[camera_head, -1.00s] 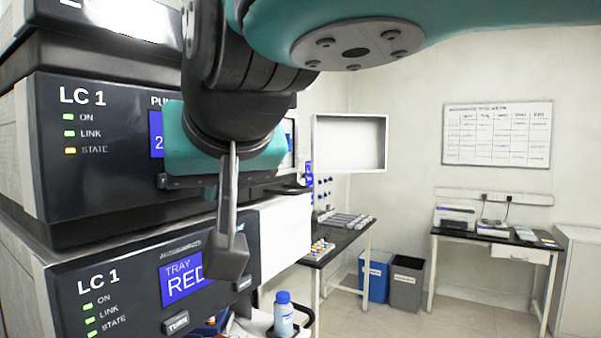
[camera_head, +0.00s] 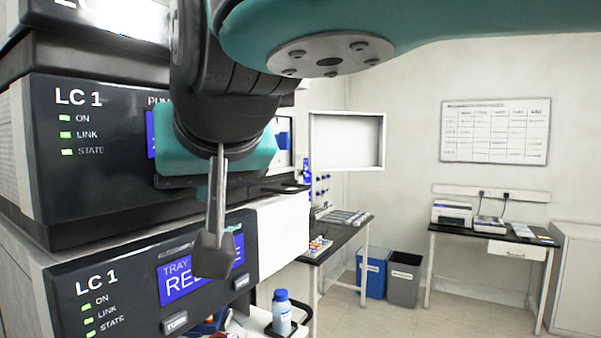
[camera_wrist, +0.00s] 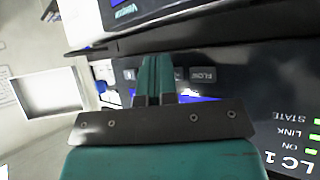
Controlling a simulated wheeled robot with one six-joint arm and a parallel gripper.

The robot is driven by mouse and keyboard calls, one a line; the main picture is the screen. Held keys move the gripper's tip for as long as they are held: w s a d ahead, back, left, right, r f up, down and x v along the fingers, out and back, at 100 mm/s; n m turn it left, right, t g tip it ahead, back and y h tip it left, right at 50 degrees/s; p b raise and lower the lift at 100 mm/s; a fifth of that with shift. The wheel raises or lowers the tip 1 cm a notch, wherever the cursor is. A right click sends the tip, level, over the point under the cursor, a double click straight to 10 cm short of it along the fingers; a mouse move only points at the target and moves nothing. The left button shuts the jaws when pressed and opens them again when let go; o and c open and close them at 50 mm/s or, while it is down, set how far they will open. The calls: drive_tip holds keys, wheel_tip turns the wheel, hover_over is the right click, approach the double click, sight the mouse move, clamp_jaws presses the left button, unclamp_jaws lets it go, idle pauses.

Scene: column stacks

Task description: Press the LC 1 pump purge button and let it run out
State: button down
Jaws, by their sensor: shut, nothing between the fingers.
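The LC 1 pump (camera_head: 95,190) is the dark-fronted module at left in the head view, with green ON, LINK and STATE lights. My arm hides most of its blue display and its buttons there. In the wrist view the pump front (camera_wrist: 262,85) appears turned, with a FLOW button (camera_wrist: 203,75) and another small button (camera_wrist: 129,75) at either side of my fingers. The purge button cannot be made out; my fingers cover the panel between those two. My gripper (camera_head: 217,255) is shut and empty, in front of the stack; its fingers (camera_wrist: 157,70) show in the wrist view. Contact with the panel cannot be told.
Below the pump is another LC 1 module (camera_head: 95,255) with a TRAY display (camera_head: 180,280). A blue-capped bottle (camera_head: 281,315) stands low beside it. A dark bench (camera_head: 340,237) and two bins (camera_head: 405,280) are further back. The floor at right is clear.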

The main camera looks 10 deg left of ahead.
drive_tip(key=shift+d, duration=0.1)
drive_tip(key=shift+s+d+b, duration=0.3)
drive_tip(key=shift+d+b, duration=0.2)
drive_tip(key=shift+d, duration=0.15)
drive_tip(key=shift+d, duration=0.1)
drive_tip(key=d, duration=0.1)
drive_tip(key=s+d+b, duration=0.1)
drive_tip(key=d, duration=0.1)
drive_tip(key=s+d+b, duration=0.1)
drive_tip(key=shift+d, duration=0.2)
idle(0.7)
